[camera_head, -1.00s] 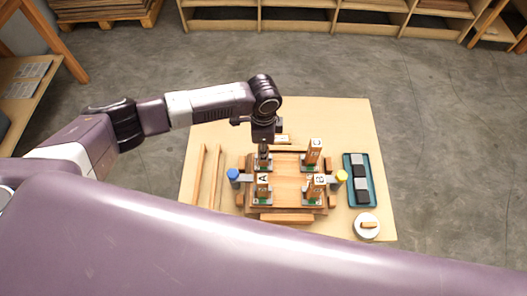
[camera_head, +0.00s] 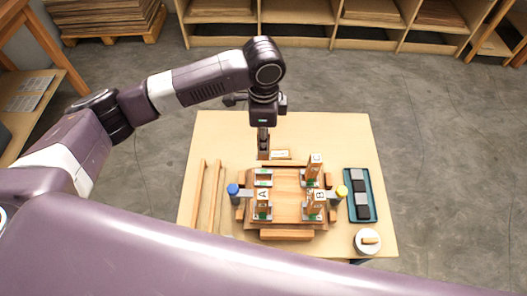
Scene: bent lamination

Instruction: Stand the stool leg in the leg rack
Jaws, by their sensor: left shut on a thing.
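My left gripper (camera_head: 263,130) points down, shut on an upright wooden stool leg (camera_head: 263,150). Blocks marked A (camera_head: 262,203), B (camera_head: 318,203) and C (camera_head: 314,168) stand upright in the other seats. A low wooden piece with a pale label (camera_head: 281,154) lies beside the held leg; I cannot tell whether it is the leg rack, or whether the leg touches it. My right gripper is out of view.
Clamps with a blue knob (camera_head: 233,189) and a yellow knob (camera_head: 342,191) flank the board. Two long strips (camera_head: 215,195) lie at left. A teal tray (camera_head: 350,200) with dark blocks and a round white pot (camera_head: 367,241) stand at right. The table's back corners are clear.

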